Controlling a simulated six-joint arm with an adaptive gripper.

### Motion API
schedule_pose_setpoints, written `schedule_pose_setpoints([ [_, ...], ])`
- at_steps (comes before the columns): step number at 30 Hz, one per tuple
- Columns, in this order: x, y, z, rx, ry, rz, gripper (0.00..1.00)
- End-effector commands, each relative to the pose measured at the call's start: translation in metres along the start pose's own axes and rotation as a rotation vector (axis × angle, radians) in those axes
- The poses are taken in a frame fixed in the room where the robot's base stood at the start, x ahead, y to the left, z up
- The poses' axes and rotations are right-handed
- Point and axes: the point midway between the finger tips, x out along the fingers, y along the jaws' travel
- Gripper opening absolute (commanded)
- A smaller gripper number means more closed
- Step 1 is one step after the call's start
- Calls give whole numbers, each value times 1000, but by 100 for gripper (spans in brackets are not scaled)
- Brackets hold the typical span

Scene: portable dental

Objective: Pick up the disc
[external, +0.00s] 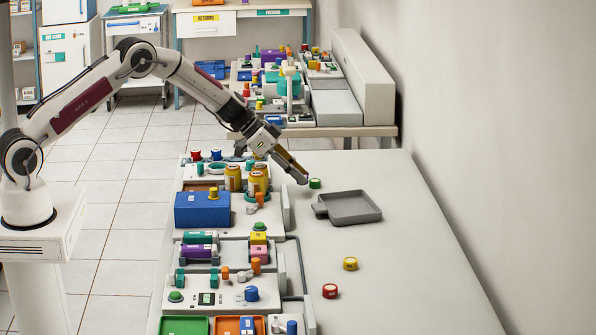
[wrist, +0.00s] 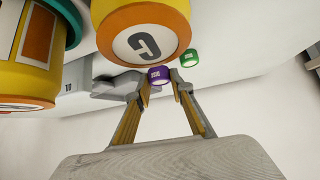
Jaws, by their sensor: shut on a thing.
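In the wrist view a small purple disc (wrist: 159,75) sits between my gripper's fingertips (wrist: 162,84), and the jaws are shut on it. In the external view my gripper (external: 301,178) reaches down and right to the white bench, and the purple disc cannot be made out there. A green disc (external: 315,184) lies on the bench just right of the fingertips; it also shows in the wrist view (wrist: 189,58). A yellow disc (external: 350,264) and a red disc (external: 330,291) lie nearer the front.
A grey square tray (external: 350,207) with a handle lies right of my gripper. Yellow bottles (external: 233,178) and a blue box (external: 202,209) crowd the left side; a bottle (wrist: 145,40) looms close in the wrist view. The bench's right side is clear.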

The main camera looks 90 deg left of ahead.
Motion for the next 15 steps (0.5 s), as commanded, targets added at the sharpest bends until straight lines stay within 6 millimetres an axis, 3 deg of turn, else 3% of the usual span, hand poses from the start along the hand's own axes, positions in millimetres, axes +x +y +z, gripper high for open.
schedule_pose_setpoints([
  [9,-5,-50,5,0,1,-2,12],
  [15,-7,-68,6,0,2,0,12],
])
